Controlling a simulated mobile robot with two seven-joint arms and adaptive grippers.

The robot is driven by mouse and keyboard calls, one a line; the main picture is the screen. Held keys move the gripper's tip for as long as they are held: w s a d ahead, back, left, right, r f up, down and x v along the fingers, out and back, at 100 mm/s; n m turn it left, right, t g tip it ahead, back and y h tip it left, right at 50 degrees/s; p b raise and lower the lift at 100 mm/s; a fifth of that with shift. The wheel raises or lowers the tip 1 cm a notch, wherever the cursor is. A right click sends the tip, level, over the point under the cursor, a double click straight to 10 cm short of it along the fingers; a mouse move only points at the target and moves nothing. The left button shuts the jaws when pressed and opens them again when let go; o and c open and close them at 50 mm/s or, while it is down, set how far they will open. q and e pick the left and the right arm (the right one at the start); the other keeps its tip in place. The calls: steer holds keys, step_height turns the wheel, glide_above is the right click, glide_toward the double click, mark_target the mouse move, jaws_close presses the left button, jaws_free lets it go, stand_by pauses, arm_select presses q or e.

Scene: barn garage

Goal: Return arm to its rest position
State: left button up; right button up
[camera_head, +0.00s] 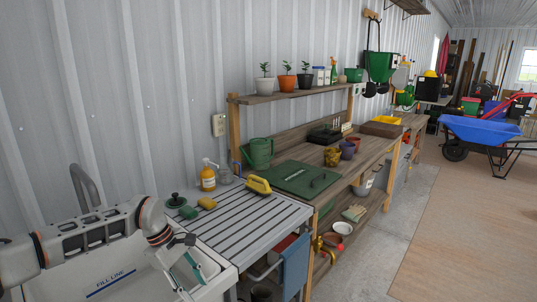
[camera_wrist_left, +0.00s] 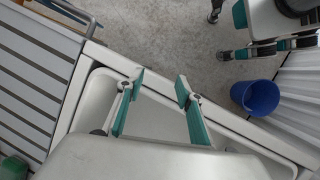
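My left arm (camera_head: 90,240) reaches in from the left over the white sink basin (camera_head: 215,284). My left gripper (camera_head: 184,272) points down over the basin's right part. In the left wrist view, its two teal fingers (camera_wrist_left: 160,86) are spread apart with nothing between them. Below them are the basin's pale floor and rim. My right gripper does not show in the head view. Teal and grey parts of my own body show at the top right of the left wrist view.
A slatted drainboard (camera_head: 250,218) beside the sink holds a soap bottle (camera_head: 208,176), a yellow-handled brush (camera_head: 258,186) and a sponge (camera_head: 206,203). The grey faucet (camera_head: 84,186) rises behind the basin. A blue bucket (camera_wrist_left: 260,97) stands on the floor.

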arm_select(q)
steer(key=s+d+f+n+g+h, duration=0.1)
steer(key=s+d+n+h, duration=0.3)
steer(key=d, duration=0.7)
steer(key=s+d+f+n+h, duration=0.1)
steer(key=s+d+h, duration=0.3)
steer(key=s+d, duration=0.45)
steer(key=d+r+n+t+h, duration=0.5)
steer(key=d+n, duration=0.4)
steer(key=n, duration=0.2)
steer(key=a+f+n+t+y, duration=0.4)
steer(key=a+n+t, duration=0.25)
steer(key=n, duration=0.65)
steer(key=a+f+n+t+y, duration=0.45)
steer(key=a+n, duration=0.25)
steer(key=n, duration=0.5)
steer(key=s+a+f+n+g+y, duration=0.4)
steer(key=s+a+f+n+y, duration=0.2)
steer(key=s+a+f+n, duration=0.8)
steer(key=shift+s+a+f+y, duration=0.35)
steer(key=shift+s+a+f, duration=0.45)
steer(key=shift+s, duration=0.4)
steer(key=shift+c, duration=1.3)
